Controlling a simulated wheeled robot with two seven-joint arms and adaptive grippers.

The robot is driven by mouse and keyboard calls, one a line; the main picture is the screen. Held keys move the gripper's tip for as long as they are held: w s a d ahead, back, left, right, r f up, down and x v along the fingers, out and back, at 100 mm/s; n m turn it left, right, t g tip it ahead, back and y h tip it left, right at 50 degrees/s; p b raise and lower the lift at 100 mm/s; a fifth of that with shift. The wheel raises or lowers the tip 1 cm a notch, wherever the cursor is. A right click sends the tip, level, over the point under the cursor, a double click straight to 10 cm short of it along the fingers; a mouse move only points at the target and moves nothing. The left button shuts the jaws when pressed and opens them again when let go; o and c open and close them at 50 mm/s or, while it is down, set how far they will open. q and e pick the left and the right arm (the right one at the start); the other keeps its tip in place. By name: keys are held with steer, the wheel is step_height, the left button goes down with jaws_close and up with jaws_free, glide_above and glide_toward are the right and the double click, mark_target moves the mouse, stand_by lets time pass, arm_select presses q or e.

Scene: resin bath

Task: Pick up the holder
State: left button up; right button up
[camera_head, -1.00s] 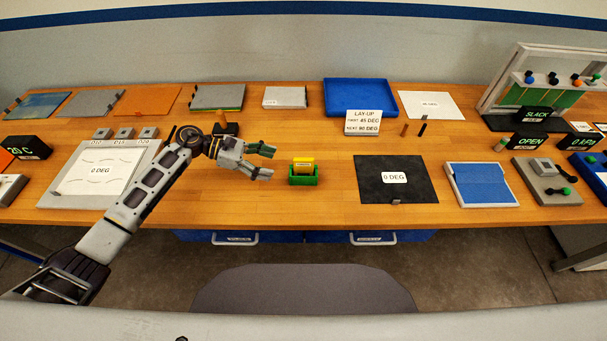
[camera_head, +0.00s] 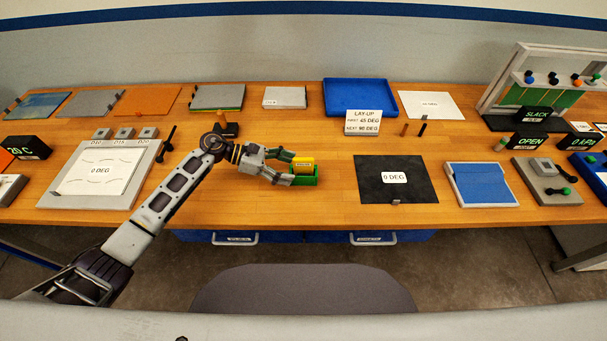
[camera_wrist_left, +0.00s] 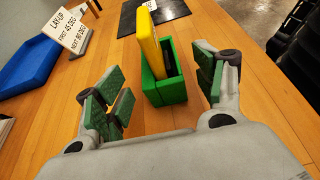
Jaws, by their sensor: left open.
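The holder is a small green open-topped box (camera_head: 308,181) on the wooden bench, with a yellow card-like piece (camera_head: 302,168) standing in it. In the left wrist view the green holder (camera_wrist_left: 170,88) and the yellow piece (camera_wrist_left: 150,45) lie ahead, between the line of the two fingers. My left gripper (camera_head: 291,168) is open, its fingers reaching the holder's left side in the head view. In the left wrist view my left gripper (camera_wrist_left: 160,98) has its green pads apart on both sides, with nothing gripped. My right gripper is not in view.
A black sheet marked 0 DEG (camera_head: 396,190) lies right of the holder. The lay-up sign (camera_head: 362,123) and a blue tray (camera_head: 359,97) stand behind. A grey plate with a white sheet (camera_head: 80,187) is at left. Bare wood lies around the holder.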

mark_target(303, 171)
arm_select(q)
steer(key=shift+d+f, duration=0.1)
steer(key=shift+d, duration=0.15)
steer(key=shift+x, duration=2.6)
steer(key=shift+r, duration=0.2)
steer(key=c, duration=1.1)
steer(key=shift+r, duration=5)
